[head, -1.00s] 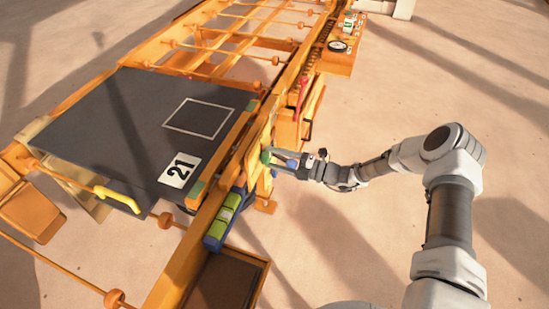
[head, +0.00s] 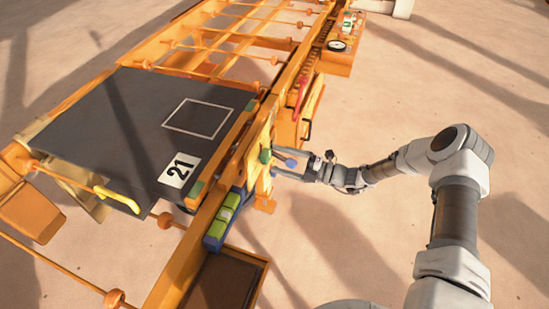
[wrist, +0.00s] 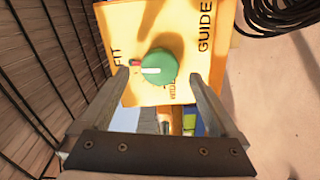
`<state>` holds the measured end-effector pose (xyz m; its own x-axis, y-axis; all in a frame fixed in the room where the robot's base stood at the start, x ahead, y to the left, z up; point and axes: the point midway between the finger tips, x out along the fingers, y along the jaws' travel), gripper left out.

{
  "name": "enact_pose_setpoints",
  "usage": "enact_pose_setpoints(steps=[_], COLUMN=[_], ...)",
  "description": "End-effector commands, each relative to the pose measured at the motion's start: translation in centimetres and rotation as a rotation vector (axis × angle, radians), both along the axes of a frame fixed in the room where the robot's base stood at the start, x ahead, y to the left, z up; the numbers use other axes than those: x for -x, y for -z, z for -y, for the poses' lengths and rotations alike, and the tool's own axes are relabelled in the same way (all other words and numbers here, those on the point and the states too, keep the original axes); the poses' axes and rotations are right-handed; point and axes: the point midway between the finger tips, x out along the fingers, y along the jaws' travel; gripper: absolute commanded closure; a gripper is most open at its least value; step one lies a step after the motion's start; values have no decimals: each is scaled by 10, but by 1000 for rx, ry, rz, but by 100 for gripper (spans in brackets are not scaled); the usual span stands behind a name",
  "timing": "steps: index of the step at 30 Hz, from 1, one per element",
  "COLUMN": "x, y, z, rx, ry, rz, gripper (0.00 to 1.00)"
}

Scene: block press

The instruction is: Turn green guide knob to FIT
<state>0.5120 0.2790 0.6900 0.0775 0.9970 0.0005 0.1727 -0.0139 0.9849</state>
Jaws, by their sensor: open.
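The green guide knob (wrist: 158,67) sits on a yellow panel (wrist: 150,97) lettered FIT on the left and GUIDE on the right. Its white pointer line points left, toward the FIT lettering, where a small red mark shows. In the head view the green knob (head: 265,156) is on the side of the orange frame. My gripper (wrist: 158,74) is open, one finger on either side of the knob in the wrist picture, with visible gaps. In the head view my gripper (head: 274,163) is empty, its fingertips just right of the knob.
A red lever (head: 301,92) and a box with a gauge (head: 337,46) are farther along the frame. A dark plate marked 21 (head: 120,130) lies left.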

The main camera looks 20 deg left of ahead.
Motion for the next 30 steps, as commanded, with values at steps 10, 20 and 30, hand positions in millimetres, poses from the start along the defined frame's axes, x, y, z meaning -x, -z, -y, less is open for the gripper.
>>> enact_pose_setpoints(steps=[10,20,30], x=[6,11,12], y=[-1,0,0], z=[87,142,150], rx=[3,2,1], ry=[5,1,-1], rz=[-1,-2,-1], gripper=[4,4,4])
